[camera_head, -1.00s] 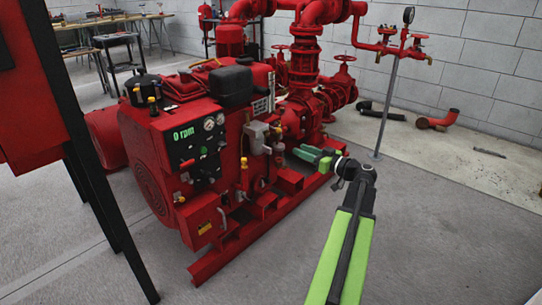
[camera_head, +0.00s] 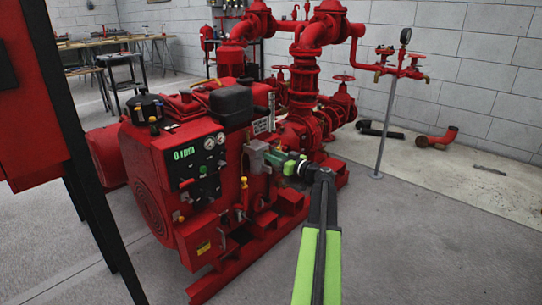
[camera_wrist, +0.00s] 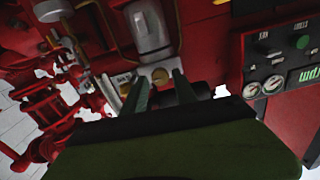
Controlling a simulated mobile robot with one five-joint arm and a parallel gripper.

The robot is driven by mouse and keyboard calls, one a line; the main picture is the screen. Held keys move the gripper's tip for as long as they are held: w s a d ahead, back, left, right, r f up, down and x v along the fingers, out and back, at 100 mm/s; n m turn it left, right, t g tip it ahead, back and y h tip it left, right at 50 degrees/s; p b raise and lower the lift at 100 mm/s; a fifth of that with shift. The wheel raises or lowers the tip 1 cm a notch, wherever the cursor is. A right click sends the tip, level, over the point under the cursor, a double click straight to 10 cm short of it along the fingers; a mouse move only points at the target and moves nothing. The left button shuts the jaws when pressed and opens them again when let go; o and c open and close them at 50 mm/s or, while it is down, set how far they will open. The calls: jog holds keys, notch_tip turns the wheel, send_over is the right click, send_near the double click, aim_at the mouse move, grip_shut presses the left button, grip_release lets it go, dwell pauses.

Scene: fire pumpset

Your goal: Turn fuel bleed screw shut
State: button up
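The red diesel engine (camera_head: 165,165) of the pumpset stands in the middle of the head view. My gripper (camera_head: 272,157) reaches to its right side, close to a grey housing (camera_head: 255,158). In the wrist view my gripper (camera_wrist: 162,84) has its two green fingers apart. A small round brass screw (camera_wrist: 160,77) shows between and just beyond the fingertips, on a grey-and-white fitting. A second brass piece (camera_wrist: 125,89) sits left of the left finger, by a small label I cannot read clearly. I cannot tell which is the fuel bleed screw. The gripper hides this spot in the head view.
The control panel (camera_head: 197,163) with gauges faces forward; it shows at right in the wrist view (camera_wrist: 281,62). Red pump pipes (camera_head: 303,75) rise behind. A red cabinet on black legs (camera_head: 30,95) stands at left. The floor at right (camera_head: 420,240) is clear.

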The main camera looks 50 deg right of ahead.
jog(key=shift+w, duration=0.6)
jog(key=shift+c, duration=0.3)
grip_shut()
